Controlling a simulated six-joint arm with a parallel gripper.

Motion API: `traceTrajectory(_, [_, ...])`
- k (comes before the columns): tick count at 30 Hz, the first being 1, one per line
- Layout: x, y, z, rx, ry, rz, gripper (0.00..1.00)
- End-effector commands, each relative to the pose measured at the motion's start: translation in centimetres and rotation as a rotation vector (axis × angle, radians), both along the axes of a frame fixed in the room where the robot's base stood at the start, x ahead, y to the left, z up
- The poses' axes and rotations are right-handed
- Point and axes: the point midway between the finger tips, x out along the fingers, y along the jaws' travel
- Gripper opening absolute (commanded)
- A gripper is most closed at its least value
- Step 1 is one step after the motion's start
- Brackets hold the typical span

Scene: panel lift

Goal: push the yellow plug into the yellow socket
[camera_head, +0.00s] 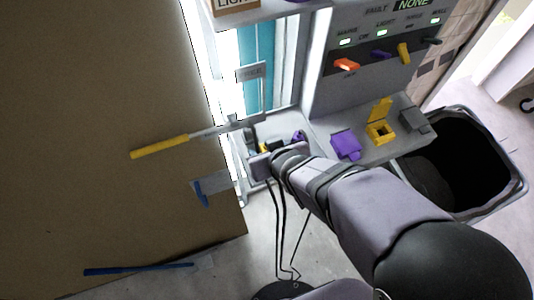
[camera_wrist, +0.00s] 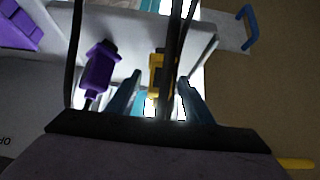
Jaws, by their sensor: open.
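The yellow plug (camera_wrist: 156,73) is in the wrist view, between the two fingers of my gripper (camera_wrist: 160,80) and near their tips. The fingers stand apart with gaps on both sides. A dark cable or bar crosses in front of part of the plug. In the head view my gripper (camera_head: 262,158) is at the lower left of the panel, and only a bit of the yellow plug (camera_head: 264,148) shows beside it. The yellow socket (camera_head: 379,132) is on the grey ledge to the right, with its yellow lid raised.
A purple plug (camera_wrist: 98,68) hangs left of the yellow one. A closed-looking purple socket (camera_head: 345,146) and a grey socket (camera_head: 414,121) flank the yellow socket. A yellow-handled lever (camera_head: 160,147) sticks out at left. A black bin (camera_head: 508,180) stands at right. Dark cables hang below my gripper.

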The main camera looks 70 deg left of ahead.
Motion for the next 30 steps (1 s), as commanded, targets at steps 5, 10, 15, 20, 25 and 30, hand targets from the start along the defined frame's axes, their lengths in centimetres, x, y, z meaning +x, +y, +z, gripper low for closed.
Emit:
traceTrajectory(5, [0.0, 0.0, 0.0, 0.000, 0.000, 0.000, 0.47])
traceTrajectory(10, [0.0, 0.0, 0.0, 0.000, 0.000, 0.000, 0.16])
traceTrajectory(15, [0.0, 0.0, 0.1, 0.000, 0.000, 0.000, 0.00])
traceTrajectory(20, [0.0, 0.0, 0.6, 0.000, 0.000, 0.000, 0.00])
traceTrajectory(25, [0.0, 0.0, 1.8, 0.001, 0.000, 0.000, 0.00])
traceTrajectory(30, [0.0, 0.0, 3.0, 0.000, 0.000, 0.000, 0.00])
